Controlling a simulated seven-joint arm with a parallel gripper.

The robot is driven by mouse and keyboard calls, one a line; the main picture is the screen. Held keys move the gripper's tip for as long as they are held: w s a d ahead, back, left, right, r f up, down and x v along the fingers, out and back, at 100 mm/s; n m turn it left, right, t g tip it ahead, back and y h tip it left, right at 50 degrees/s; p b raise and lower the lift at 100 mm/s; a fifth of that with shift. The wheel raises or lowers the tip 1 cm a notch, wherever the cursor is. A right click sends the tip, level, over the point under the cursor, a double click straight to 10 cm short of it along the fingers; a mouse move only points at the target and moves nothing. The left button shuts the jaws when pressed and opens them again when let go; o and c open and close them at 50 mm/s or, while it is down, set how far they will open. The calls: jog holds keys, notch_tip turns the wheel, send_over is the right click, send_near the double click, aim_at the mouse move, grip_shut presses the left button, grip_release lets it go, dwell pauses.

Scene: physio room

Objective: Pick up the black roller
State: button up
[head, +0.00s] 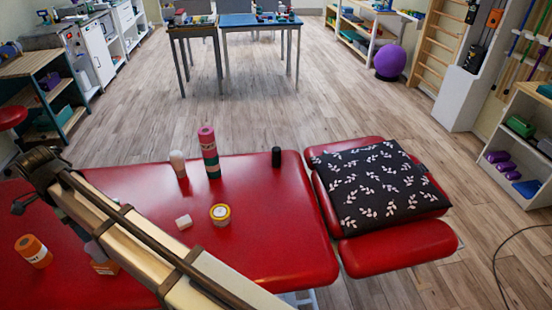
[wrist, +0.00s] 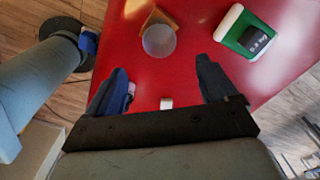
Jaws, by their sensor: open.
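The black roller (head: 276,157) is a short dark cylinder standing upright near the far edge of the red table (head: 270,235), left of the patterned cushion. I cannot make it out in the wrist view. My gripper (wrist: 162,75) is open, with its two dark blue fingers apart above the red table top and nothing held between them. In the head view my arm crosses the lower left, and I cannot make out the fingers there. The roller stands well away from the arm.
A green-and-white box (wrist: 235,22) carries a black block. A black leaf-patterned cushion (head: 375,185) lies at right.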

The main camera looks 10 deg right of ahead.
jog(key=shift+c, duration=1.3)
jog(key=n+t, duration=0.4)
jog(key=n, duration=0.8)
send_near(276, 156)
jog(key=x, duration=0.4)
jog(key=d+x, duration=0.1)
jog(key=x, duration=0.2)
jog(key=shift+w+r, duration=0.2)
jog(key=shift+w, duration=0.2)
jog(key=shift+a+x, duration=0.15)
jog(key=shift+x, duration=1.2)
jog(key=shift+a+x, duration=0.15)
jog(key=shift+x, duration=1.2)
jog(key=shift+w+y, duration=0.1)
jog(key=shift+y, duration=0.2)
